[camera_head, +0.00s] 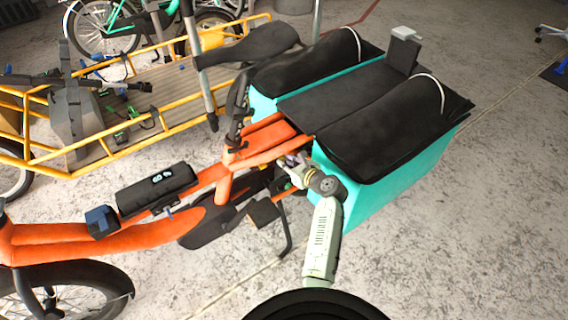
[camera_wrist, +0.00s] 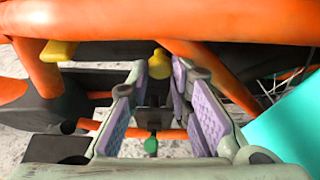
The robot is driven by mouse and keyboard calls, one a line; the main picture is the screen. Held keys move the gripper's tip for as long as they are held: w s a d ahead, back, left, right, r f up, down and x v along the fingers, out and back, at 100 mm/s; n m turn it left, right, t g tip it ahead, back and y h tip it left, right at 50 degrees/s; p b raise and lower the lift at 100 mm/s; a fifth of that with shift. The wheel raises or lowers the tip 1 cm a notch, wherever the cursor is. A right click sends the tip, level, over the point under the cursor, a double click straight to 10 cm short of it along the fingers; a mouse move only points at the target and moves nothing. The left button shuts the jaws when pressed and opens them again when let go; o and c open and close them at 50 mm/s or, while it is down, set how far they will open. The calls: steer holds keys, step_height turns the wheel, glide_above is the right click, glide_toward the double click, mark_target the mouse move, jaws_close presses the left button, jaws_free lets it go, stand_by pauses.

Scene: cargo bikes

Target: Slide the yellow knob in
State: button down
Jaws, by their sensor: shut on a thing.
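The yellow knob (camera_wrist: 159,64) shows in the wrist view, under the orange frame tube of the cargo bike. My gripper (camera_wrist: 158,78) has its purple-padded fingers on either side of the knob, shut on it at the tips. In the head view my gripper (camera_head: 292,163) reaches in at the orange bike (camera_head: 232,180), below the seat area and beside the turquoise cargo box. The knob cannot be made out there.
A second yellow part (camera_wrist: 60,50) sits left under the tube. A green-tipped part (camera_wrist: 151,146) shows below, between my fingers. The turquoise box (camera_head: 375,190) is close on the right. A yellow cargo bike (camera_head: 150,125) stands behind. The floor in front is clear.

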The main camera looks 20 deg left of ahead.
steer(key=c, duration=1.4)
jaws_free()
steer(key=shift+w+d, duration=0.15)
steer(key=shift+d, duration=0.05)
steer(key=shift+c, duration=0.2)
steer(key=v, duration=1.2)
